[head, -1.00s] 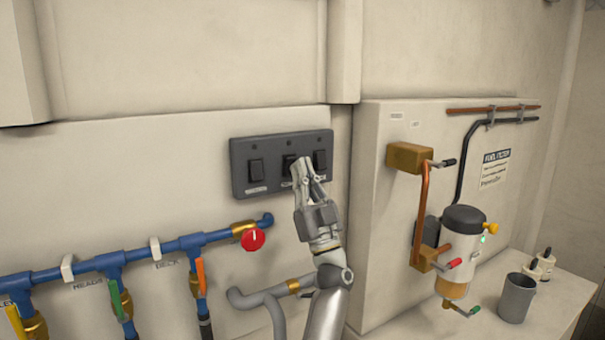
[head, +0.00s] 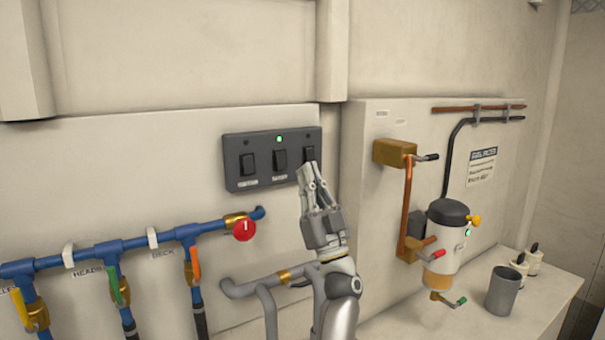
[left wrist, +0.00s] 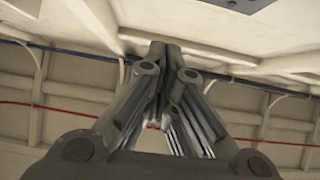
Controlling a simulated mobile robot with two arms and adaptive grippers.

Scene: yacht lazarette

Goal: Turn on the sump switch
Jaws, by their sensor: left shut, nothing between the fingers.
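A dark switch panel (head: 264,173) with three black rocker switches is on the wall in the head view. The middle switch (head: 280,160) has a lit green lamp (head: 279,139) above it. The left switch (head: 248,164) has no lit lamp above it. The labels are too blurred to tell which one is the sump switch. My left gripper (head: 309,168) is shut and empty, its tips at the lower part of the right switch (head: 309,154); contact cannot be told. In the left wrist view its fingers (left wrist: 160,48) are together. My right gripper is not in view.
Blue pipes (head: 140,243) with coloured valve handles and a red knob (head: 244,230) are left of my arm. A filter unit (head: 448,240) with levers and a grey cup (head: 502,290) are to the right. The wall above the panel is clear.

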